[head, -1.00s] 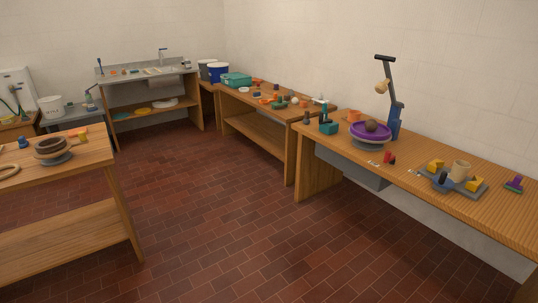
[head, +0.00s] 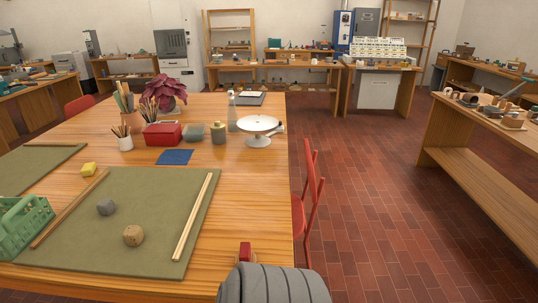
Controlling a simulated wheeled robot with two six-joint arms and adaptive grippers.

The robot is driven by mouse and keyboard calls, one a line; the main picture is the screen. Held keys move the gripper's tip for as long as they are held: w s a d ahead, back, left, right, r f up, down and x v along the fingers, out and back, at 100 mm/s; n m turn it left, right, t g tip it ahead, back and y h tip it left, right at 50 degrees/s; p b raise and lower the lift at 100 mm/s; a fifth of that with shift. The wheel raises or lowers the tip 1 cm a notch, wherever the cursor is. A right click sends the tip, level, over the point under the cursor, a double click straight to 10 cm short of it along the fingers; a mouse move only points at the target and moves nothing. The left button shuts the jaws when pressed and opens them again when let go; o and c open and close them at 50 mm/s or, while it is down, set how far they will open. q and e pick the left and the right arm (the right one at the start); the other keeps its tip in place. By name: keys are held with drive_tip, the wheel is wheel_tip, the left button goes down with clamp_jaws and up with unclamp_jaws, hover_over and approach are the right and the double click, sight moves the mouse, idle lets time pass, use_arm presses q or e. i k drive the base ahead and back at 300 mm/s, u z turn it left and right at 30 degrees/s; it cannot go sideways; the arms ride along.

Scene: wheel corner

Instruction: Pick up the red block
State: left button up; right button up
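Neither of my grippers shows in the head view. On the big wooden table (head: 262,195), a red box-shaped object (head: 163,134) stands behind a blue cloth or pad (head: 175,157); I cannot tell whether it is the red block. A small red piece (head: 245,253) shows at the table's near edge, beside a grey ribbed padded thing (head: 272,285).
A green mat (head: 150,200) holds a grey lump (head: 106,207), a tan ball (head: 132,236) and wooden strips (head: 192,217). A green basket (head: 22,228) is at left. A red chair (head: 310,190) stands at the table's right edge. Open tiled floor (head: 380,215) lies right.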

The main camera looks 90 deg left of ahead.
sight(245, 254)
drive_tip(key=k, duration=1.95)
drive_tip(key=u, duration=0.95)
drive_tip(key=i, duration=1)
